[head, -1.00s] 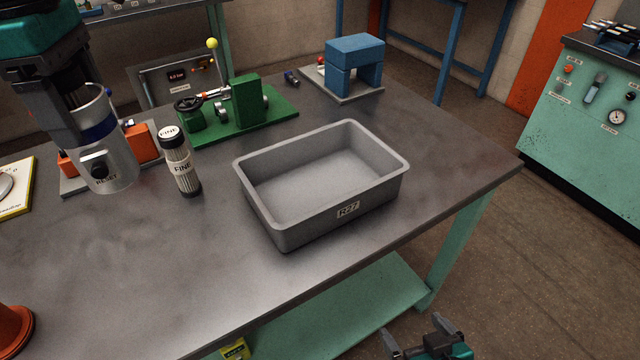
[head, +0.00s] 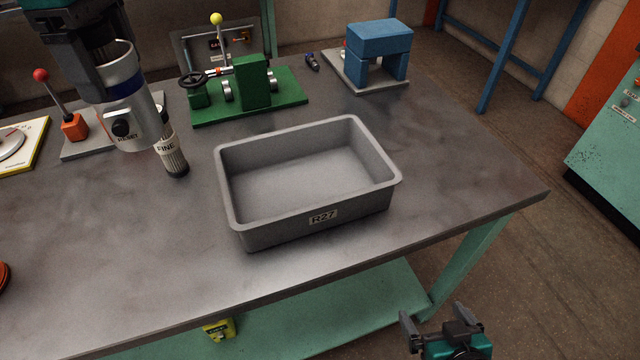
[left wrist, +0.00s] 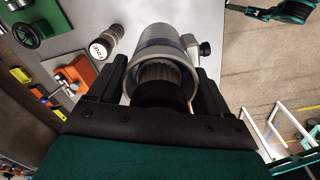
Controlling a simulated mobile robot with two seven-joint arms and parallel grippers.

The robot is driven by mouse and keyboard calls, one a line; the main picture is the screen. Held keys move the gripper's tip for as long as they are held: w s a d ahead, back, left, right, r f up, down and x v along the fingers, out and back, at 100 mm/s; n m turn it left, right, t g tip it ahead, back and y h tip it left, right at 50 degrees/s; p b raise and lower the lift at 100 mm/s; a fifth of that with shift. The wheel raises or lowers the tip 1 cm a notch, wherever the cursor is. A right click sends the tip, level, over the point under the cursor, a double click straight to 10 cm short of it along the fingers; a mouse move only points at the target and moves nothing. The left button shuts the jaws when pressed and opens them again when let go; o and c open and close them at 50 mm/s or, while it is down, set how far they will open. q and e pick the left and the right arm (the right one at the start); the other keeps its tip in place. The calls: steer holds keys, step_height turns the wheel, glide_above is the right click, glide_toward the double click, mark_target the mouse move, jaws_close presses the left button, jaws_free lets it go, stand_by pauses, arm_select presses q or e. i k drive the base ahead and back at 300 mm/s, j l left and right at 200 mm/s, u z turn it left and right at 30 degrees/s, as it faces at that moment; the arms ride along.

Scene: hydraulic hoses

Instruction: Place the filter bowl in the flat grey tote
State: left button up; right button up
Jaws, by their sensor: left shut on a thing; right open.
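The filter bowl is a silver-grey cylinder (head: 135,122) with a blue band and a black knob. My left gripper (head: 112,75) is shut on it and holds it upright, slightly tilted, at the left of the bench. In the left wrist view the bowl (left wrist: 163,50) sits between the two dark fingers (left wrist: 163,85), its open end facing the camera. The flat grey tote (head: 235,235), labelled R27, stands empty on the bench, to the right of the bowl. My right gripper (head: 440,325) is open and empty, low in front of the bench.
A green valve fixture (head: 250,85) and a blue block stand (head: 380,45) are behind the tote. A red-knobbed lever (head: 72,122) is at left. The bench right of the tote (head: 460,170) is clear.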

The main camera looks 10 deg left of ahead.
mark_target(306, 195)
steer(key=i+l, duration=0.15)
steer(key=l, duration=0.25)
steer(key=i+l+u, duration=0.15)
steer(key=l, duration=0.65)
steer(key=i+l+u, duration=0.15)
steer(key=l, duration=0.25)
